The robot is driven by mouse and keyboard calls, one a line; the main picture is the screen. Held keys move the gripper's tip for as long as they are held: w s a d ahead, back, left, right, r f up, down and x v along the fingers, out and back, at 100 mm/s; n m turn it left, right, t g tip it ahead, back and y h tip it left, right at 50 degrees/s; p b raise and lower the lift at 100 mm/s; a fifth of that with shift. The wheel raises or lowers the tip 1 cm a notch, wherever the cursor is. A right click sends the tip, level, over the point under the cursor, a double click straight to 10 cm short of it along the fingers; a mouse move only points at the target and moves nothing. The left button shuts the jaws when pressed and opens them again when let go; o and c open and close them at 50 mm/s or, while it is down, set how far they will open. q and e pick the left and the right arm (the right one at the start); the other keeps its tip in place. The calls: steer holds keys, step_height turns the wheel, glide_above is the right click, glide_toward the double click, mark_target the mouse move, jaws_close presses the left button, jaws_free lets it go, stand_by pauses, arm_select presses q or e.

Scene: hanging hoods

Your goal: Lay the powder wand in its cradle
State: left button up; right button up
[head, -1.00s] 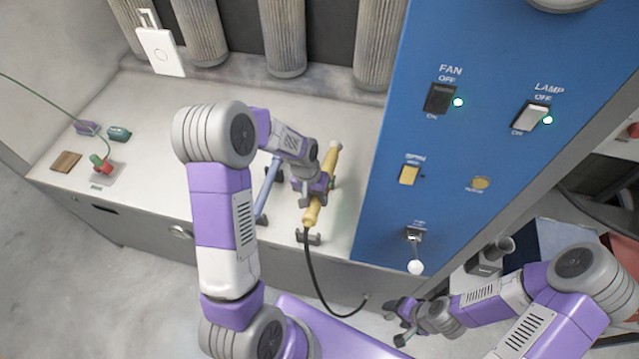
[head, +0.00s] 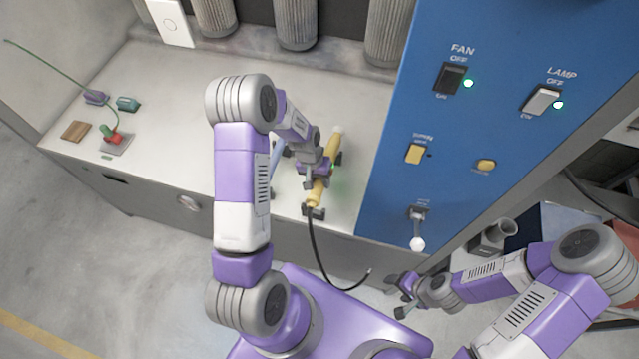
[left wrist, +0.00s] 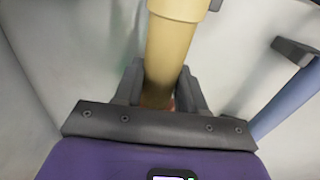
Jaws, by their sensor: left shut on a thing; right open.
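The powder wand (head: 316,194) is a yellow rod with a black hose at its near end. It lies lengthwise over the bench in line with its dark cradle (head: 314,213), whose brackets show near both ends. I cannot tell whether it rests in them. My left gripper (head: 317,170) is shut around the wand's middle, hiding part of it. In the left wrist view, the wand (left wrist: 172,50) runs between the two dark fingers (left wrist: 160,92). My right gripper (head: 402,298) is open and empty, low in front of the bench and away from the wand.
A blue rod (head: 276,160) lies in brackets left of the wand, close to my left arm. The blue switch panel (head: 440,130) rises to the right. A red-and-green plug (head: 112,136) and small blocks are at the bench's left. The bench's middle left is clear.

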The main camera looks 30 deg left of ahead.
arm_select(q)
steer(key=shift+s+f, duration=0.1)
steer(key=shift+f, duration=1.6)
jaws_close()
steer(key=o, duration=1.2)
jaws_free()
steer(key=shift+c, duration=0.2)
steer(key=shift+f, duration=0.25)
steer(key=r, duration=0.2)
steer(key=a+r, duration=0.1)
steer(key=r, duration=0.4)
steer(key=shift+s+a+r, duration=0.2)
steer(key=shift+s+r, duration=0.05)
steer(key=shift+s, duration=0.15)
